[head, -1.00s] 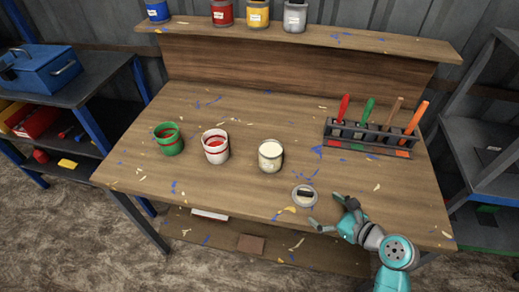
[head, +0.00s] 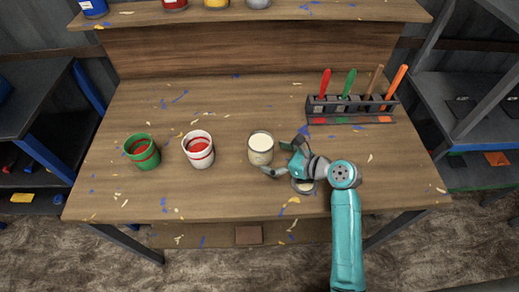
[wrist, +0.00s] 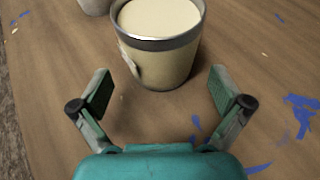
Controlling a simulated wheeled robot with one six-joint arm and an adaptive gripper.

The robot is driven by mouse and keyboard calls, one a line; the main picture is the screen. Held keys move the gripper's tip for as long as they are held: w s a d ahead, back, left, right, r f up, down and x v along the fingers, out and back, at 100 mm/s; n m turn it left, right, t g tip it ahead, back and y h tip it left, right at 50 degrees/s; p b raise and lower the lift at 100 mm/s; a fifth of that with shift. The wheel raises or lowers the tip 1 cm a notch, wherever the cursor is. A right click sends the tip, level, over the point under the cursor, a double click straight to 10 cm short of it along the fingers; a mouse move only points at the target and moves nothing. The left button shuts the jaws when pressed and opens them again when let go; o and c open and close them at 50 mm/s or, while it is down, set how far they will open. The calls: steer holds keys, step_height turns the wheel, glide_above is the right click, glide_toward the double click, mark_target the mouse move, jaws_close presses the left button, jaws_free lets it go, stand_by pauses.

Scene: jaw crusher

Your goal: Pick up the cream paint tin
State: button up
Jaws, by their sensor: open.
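The cream paint tin (head: 261,149) stands upright and open on the bench, filled with cream paint. In the wrist view the tin (wrist: 160,62) is just beyond the fingertips, with a label on its left side. My gripper (head: 282,159) is open and empty at the tin's right side. In the wrist view the open gripper (wrist: 160,88) has its fingers apart, pointing toward the tin, which lies ahead between their lines.
A white tin (head: 198,152) with red paint and a green tin (head: 142,154) stand to the left. A rack (head: 350,108) of several coloured-handled tools stands at the back right. Paint flecks dot the wooden bench (head: 230,198). A raised shelf (head: 240,16) runs behind.

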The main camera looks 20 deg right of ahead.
mark_target(261, 149)
steer(key=shift+x, duration=2.7)
steer(key=c, duration=1.6)
